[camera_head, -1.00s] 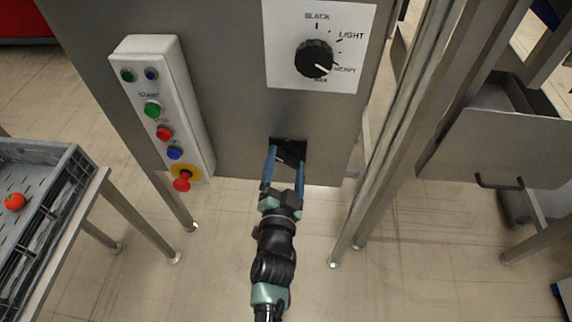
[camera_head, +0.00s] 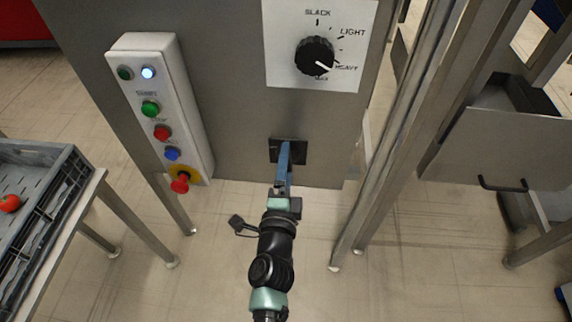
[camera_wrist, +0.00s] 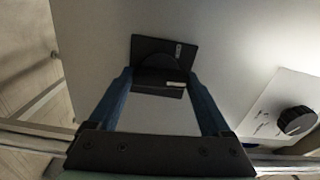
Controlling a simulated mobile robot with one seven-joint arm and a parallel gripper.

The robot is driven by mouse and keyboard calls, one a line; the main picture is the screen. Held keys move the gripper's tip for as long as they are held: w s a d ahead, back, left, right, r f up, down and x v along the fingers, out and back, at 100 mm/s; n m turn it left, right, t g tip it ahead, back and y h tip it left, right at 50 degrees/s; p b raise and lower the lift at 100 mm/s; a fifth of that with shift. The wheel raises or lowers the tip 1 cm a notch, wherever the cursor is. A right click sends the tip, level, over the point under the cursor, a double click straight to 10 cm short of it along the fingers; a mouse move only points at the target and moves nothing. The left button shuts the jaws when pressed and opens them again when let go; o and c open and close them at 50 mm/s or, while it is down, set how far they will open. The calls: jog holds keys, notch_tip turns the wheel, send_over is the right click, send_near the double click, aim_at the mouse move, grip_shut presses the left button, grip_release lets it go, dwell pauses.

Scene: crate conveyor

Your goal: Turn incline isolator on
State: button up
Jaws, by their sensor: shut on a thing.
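The incline isolator is a black plate (camera_head: 299,155) low on the grey cabinet panel, with a dark rotary knob. In the wrist view the plate (camera_wrist: 188,48) and its rounded knob (camera_wrist: 157,66) sit between my fingertips; the small labels are too small to read. My gripper (camera_head: 284,148) is shut on the knob, with its blue fingers seen nearly edge-on, one behind the other. In the wrist view the fingers of my gripper (camera_wrist: 161,76) lie on either side of the knob. In the head view my fingers partly hide the isolator.
A tension dial (camera_head: 315,56) is above the isolator. A grey crate (camera_head: 60,158) holding a red fruit (camera_head: 9,203) stands left. Metal posts (camera_head: 395,130) rise at right.

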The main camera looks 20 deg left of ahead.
jog(key=shift+m, duration=0.5)
jog(key=o, duration=1.2)
jog(key=shift+c, duration=0.2)
jog(key=b+v, duration=0.1)
jog(key=v, duration=1.2)
jog(key=shift+r, duration=0.1)
